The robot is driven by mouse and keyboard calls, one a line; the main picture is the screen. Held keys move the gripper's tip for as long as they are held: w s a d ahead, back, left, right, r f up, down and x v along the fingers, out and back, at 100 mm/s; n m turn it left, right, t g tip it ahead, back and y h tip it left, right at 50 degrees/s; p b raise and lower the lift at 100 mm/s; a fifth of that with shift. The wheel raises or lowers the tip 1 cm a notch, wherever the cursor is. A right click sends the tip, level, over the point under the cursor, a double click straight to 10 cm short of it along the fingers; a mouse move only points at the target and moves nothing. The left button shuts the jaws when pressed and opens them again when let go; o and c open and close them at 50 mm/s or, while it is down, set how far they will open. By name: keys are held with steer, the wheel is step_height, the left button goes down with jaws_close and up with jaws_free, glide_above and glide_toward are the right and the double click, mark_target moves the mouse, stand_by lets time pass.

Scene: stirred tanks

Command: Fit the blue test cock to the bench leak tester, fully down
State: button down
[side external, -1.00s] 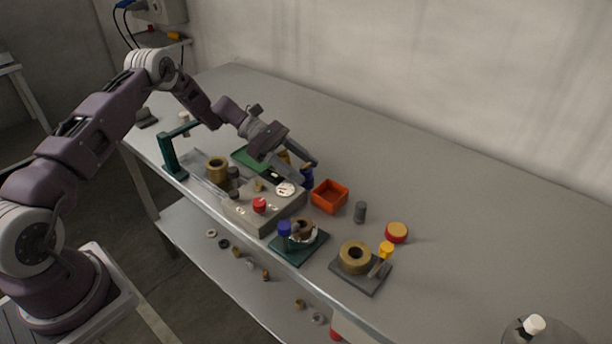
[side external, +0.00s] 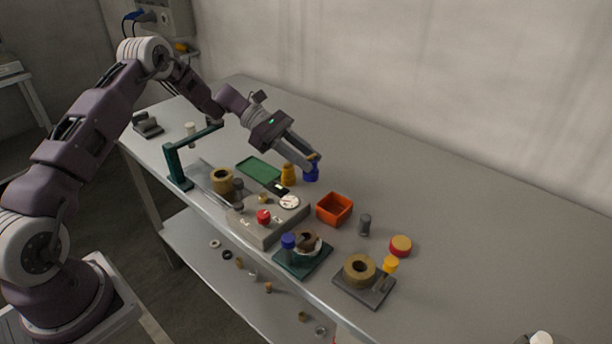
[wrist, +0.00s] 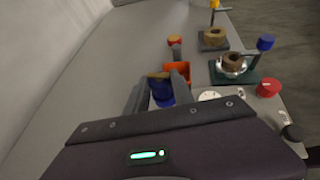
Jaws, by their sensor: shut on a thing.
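My gripper (side external: 313,162) is shut on the blue test cock (side external: 311,175), beyond the grey bench leak tester (side external: 268,230) in the side view. In the wrist view the cock (wrist: 162,97) sits between the fingers (wrist: 160,88), with a brass-coloured part at its top end. Its far end is partly hidden, and I cannot tell its exact height over the bench. The tester has a white dial (side external: 289,201), a red knob (side external: 263,216) and a small brass fitting (side external: 263,198) on top. The cock is apart from the tester.
A yellow cock-like piece (side external: 288,176) stands near my gripper. An orange bin (side external: 334,209), a grey cylinder (side external: 364,225) and a red-yellow cap (side external: 400,246) are to the right. Fixtures on green (side external: 302,262) and grey (side external: 350,291) plates stand in front.

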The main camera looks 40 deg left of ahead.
steer(key=s+a+r, duration=0.2)
steer(key=s+r, duration=0.1)
steer(key=s, duration=0.2)
steer(key=s+a+r+n+t, duration=0.1)
steer(key=s+a+r, duration=0.1)
steer(key=s, duration=0.4)
steer(key=shift+s+a+r, duration=0.25)
steer(key=shift+s+r, duration=0.05)
steer(key=shift+r, duration=0.45)
steer(key=shift+f, duration=3)
steer(key=shift+f, duration=1.4)
steer(key=shift+c, duration=2.2)
jaws_free()
